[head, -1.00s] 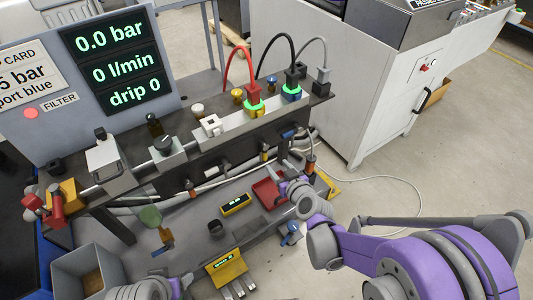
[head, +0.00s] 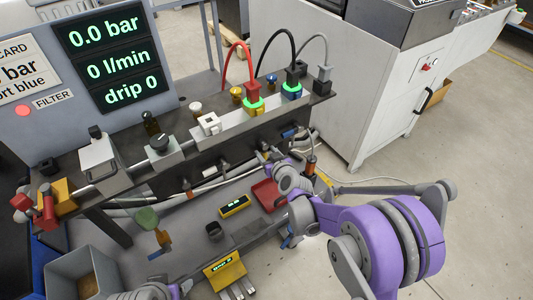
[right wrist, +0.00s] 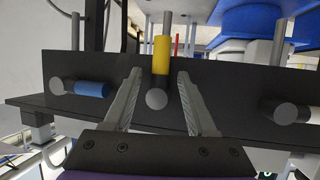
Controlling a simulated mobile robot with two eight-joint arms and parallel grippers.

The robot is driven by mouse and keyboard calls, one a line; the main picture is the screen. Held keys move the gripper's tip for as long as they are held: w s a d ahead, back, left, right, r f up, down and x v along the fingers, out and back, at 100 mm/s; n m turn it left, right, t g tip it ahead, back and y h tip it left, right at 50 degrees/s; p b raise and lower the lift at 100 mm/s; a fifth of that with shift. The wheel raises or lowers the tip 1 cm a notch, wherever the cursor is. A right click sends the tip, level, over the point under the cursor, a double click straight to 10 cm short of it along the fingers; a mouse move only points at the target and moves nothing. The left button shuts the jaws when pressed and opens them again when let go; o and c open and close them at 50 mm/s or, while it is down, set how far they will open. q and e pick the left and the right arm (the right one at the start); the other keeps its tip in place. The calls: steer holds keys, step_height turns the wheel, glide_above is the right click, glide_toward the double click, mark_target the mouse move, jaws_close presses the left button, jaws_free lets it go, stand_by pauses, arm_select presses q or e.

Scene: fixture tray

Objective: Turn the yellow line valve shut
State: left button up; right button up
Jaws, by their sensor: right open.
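The yellow line valve shows in the right wrist view as a yellow handle (right wrist: 161,54) above a round grey stem end (right wrist: 156,98) on a dark rail. The handle points up in that picture, across the rail. My right gripper (right wrist: 161,90) is open, one finger on each side of the stem end; I see no clear contact. In the head view my right gripper (head: 268,156) is at the front of the bench rail and hides most of this valve.
A blue-handled valve (right wrist: 92,88) lies left of my fingers, its handle along the rail. Another grey stem end (right wrist: 285,112) is to the right. A display (head: 113,60) reads 0.0 bar, 0 l/min, drip 0. A red tray (head: 268,195) sits below the rail.

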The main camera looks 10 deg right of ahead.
jaws_close()
stand_by(1.4)
